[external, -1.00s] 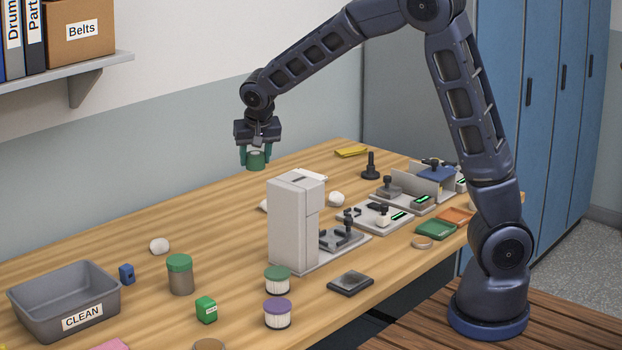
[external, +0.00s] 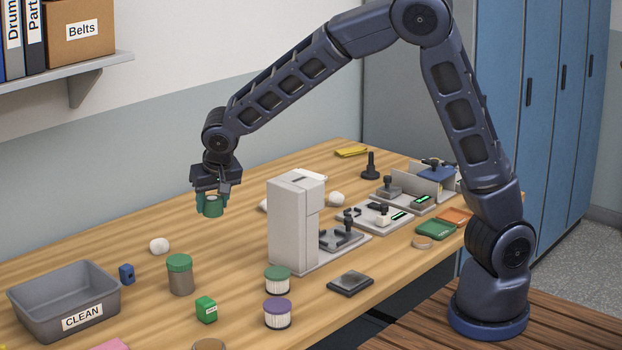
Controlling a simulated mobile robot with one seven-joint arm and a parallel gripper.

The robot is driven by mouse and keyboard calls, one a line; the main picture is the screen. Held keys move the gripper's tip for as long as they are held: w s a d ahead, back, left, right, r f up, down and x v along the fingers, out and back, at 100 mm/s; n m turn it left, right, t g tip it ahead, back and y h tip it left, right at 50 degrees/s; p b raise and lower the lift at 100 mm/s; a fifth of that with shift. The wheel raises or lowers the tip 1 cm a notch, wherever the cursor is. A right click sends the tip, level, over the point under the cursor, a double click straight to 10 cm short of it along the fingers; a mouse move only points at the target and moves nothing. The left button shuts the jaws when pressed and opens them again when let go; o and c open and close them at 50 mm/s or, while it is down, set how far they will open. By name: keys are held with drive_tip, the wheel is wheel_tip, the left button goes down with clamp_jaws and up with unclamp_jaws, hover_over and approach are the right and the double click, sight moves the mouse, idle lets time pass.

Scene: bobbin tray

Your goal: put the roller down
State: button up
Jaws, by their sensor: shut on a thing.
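My gripper (external: 210,200) is shut on a short green cylinder with a pale top, the roller (external: 212,207). The fingers sit on both sides of it and hide part of it. It appears held above the table's far left half, left of the grey upright machine; the exact height is hard to tell.
A grey bin marked CLEAN (external: 66,297) stands at the front left. A green-lidded jar (external: 180,274), a white ball (external: 159,246) and a blue block (external: 127,274) are nearby. The tall grey machine (external: 296,225) stands to the right.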

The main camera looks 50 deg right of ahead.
sight(215, 271)
wheel_tip(215, 271, down, 16)
drive_tip(key=shift+r, duration=0.1)
idle(0.5)
drive_tip(key=o, duration=1)
drive_tip(key=v, duration=1.2)
drive_tip(key=shift+r, duration=0.1)
